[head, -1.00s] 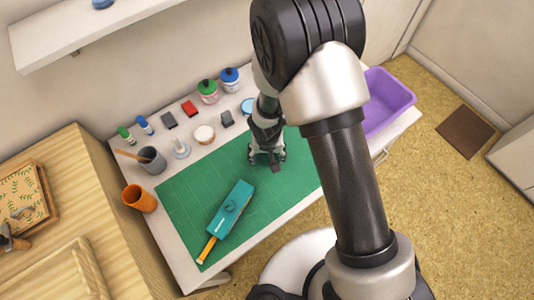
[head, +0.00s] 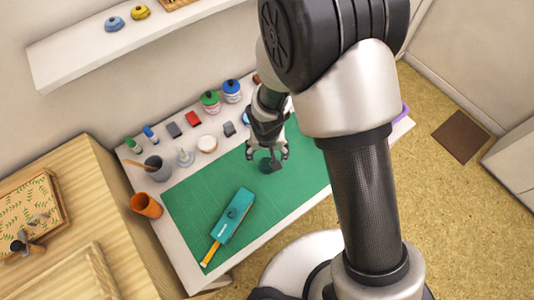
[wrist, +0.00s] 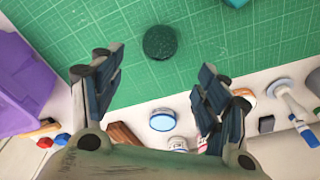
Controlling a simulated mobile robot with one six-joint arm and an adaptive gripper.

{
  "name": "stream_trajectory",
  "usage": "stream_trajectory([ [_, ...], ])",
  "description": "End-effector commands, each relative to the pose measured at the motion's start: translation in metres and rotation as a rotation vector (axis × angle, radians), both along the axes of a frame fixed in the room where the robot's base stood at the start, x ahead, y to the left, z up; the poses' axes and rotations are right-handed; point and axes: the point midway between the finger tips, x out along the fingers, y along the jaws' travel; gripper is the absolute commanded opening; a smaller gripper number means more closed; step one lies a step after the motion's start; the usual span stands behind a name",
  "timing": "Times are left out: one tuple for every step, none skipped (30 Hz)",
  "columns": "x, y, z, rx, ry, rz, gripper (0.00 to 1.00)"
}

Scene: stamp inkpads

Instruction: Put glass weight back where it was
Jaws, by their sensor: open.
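A dark green, round, shiny thing (wrist: 160,42), seemingly the glass weight, rests on the green cutting mat (wrist: 240,60). In the head view it is a dark disc (head: 270,166) just below my gripper (head: 267,154). My gripper is open and empty above the mat. In the wrist view the fingers (wrist: 155,66) are spread wide, with the dark round thing beyond the tips and between their lines, apart from both. A blue dome (head: 114,24) and a yellow dome (head: 140,12) sit on the white wall shelf (head: 160,38).
A teal tool with an orange end (head: 231,217) lies on the mat. Bottles (head: 211,101), small pads (head: 192,118), a grey cup (head: 158,168) and an orange cup (head: 146,205) line the table's back and left. A purple bin (wrist: 20,85) stands at one end.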

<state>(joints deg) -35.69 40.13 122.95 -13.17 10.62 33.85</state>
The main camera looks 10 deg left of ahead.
Motion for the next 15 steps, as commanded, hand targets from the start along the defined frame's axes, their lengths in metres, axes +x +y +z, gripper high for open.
stream_trajectory([
  [-0.001, 0.000, 0.007, 0.000, 0.000, 0.001, 0.69],
  [-0.001, 0.000, 0.009, -0.001, 0.001, 0.001, 0.69],
  [-0.002, -0.001, 0.011, -0.001, 0.001, 0.001, 0.69],
  [-0.002, -0.001, 0.013, -0.001, 0.001, 0.001, 0.69],
  [-0.002, -0.001, 0.014, -0.001, 0.001, 0.000, 0.69],
  [-0.002, -0.001, 0.014, -0.001, 0.002, 0.000, 0.69],
  [-0.002, -0.001, 0.014, -0.001, 0.002, 0.000, 0.69],
  [-0.003, -0.001, 0.014, -0.001, 0.002, 0.000, 0.69],
  [-0.002, -0.001, 0.014, -0.001, 0.002, 0.000, 0.69],
  [-0.002, -0.001, 0.014, -0.001, 0.002, 0.000, 0.69],
  [-0.002, -0.001, 0.014, -0.001, 0.002, 0.000, 0.69],
  [-0.002, -0.001, 0.015, -0.001, 0.000, -0.001, 0.69],
  [-0.001, -0.002, 0.018, 0.000, -0.002, -0.003, 0.69],
  [0.001, -0.004, 0.022, 0.001, -0.006, -0.006, 0.69],
  [0.005, -0.007, 0.031, 0.004, -0.013, -0.011, 0.69],
])
